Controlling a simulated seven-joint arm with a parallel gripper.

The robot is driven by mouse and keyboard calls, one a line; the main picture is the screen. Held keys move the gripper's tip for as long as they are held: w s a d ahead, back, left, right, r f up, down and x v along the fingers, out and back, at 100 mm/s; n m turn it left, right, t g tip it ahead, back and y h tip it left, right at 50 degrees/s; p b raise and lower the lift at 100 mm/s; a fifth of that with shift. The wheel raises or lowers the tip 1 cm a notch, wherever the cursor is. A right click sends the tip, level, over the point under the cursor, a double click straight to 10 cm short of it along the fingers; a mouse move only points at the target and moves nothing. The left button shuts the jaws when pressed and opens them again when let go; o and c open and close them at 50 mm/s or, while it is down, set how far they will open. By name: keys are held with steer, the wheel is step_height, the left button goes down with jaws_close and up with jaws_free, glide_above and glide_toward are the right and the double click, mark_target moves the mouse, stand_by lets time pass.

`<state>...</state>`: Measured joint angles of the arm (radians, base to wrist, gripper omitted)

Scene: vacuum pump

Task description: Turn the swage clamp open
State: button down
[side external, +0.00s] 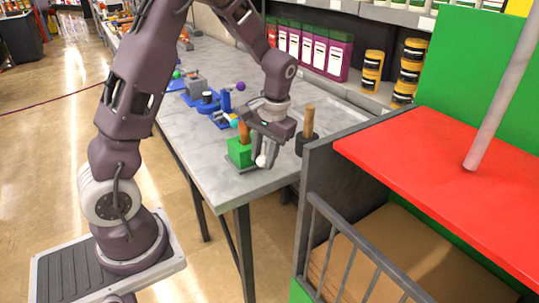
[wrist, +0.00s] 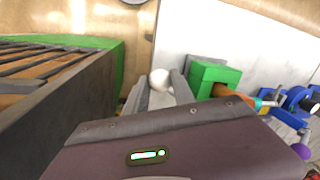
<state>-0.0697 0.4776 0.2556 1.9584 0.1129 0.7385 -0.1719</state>
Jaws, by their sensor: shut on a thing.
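A green block (side external: 240,153) sits near the front corner of the grey table, with a brown upright piece on top. It also shows in the wrist view (wrist: 212,75), just right of my fingers. I take it as the swage clamp's body. A white ball-shaped knob (side external: 261,161) is beside the block's right side. My gripper (side external: 266,153) reaches down over it. In the wrist view, the white knob (wrist: 160,80) is held between my two fingertips. The link between knob and block is hidden, so I cannot tell how far the clamp is turned.
A black block with a wooden handle (side external: 307,134) stands right of my gripper. Blue parts (side external: 208,102) and a purple ball (side external: 241,86) lie farther back on the table. A dark-walled cart with a red top (side external: 430,165) stands close on the right.

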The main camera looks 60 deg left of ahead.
steer(key=s+a+m+t, duration=0.2)
steer(key=s+a+m, duration=0.2)
steer(key=m, duration=0.7)
steer(key=shift+a, duration=1.4)
steer(key=c, duration=1.1)
jaws_free()
steer(key=shift+o, duration=0.2)
